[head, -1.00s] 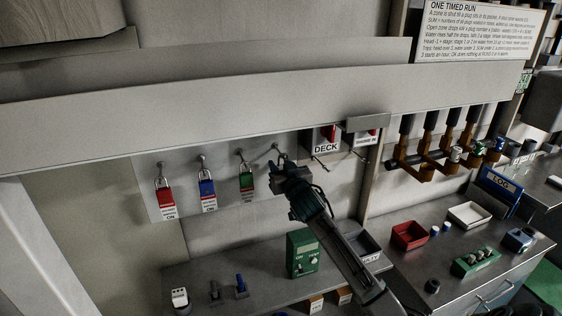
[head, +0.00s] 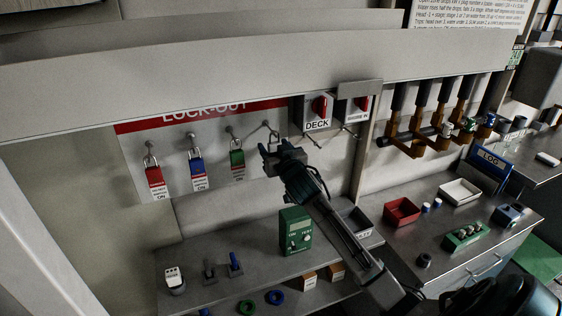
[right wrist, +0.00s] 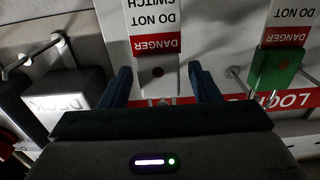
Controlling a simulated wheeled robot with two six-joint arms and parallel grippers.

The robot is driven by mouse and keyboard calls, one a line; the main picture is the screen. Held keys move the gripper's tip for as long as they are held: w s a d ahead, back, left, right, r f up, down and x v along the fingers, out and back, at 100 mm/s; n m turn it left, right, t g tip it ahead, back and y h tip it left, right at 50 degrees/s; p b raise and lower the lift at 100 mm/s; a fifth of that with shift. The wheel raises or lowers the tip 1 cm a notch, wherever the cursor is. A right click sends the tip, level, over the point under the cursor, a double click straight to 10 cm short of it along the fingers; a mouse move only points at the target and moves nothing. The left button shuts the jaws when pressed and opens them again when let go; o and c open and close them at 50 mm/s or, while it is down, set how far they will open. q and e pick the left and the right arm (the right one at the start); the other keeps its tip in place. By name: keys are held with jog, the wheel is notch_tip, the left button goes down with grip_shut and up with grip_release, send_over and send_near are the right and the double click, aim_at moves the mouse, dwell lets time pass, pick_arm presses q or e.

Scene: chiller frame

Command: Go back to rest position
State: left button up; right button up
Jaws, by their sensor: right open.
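My right gripper (head: 270,152) is open at the lock-out board, below the rightmost hook (head: 268,128). In the right wrist view its two blue fingers (right wrist: 162,78) stand on either side of a pale grey padlock body (right wrist: 152,72) with a DANGER DO NOT SWITCH label (right wrist: 153,25), with gaps visible at the sides. In the head view the gripper hides most of this padlock. Red (head: 154,177), blue (head: 197,170) and green (head: 237,160) padlocks hang on the hooks to its left. The green one also shows beside the gripper (right wrist: 275,68). My left gripper is not in view.
The DECK switch (head: 318,108) and another switch (head: 359,108) are right of the gripper. A long grey hood (head: 200,85) overhangs the board. Below, a shelf holds a green meter (head: 295,232). The right counter holds a red tray (head: 402,211) and a white tray (head: 460,191).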

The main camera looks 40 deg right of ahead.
jog(key=b+v, duration=0.4)
jog(key=v, duration=0.5)
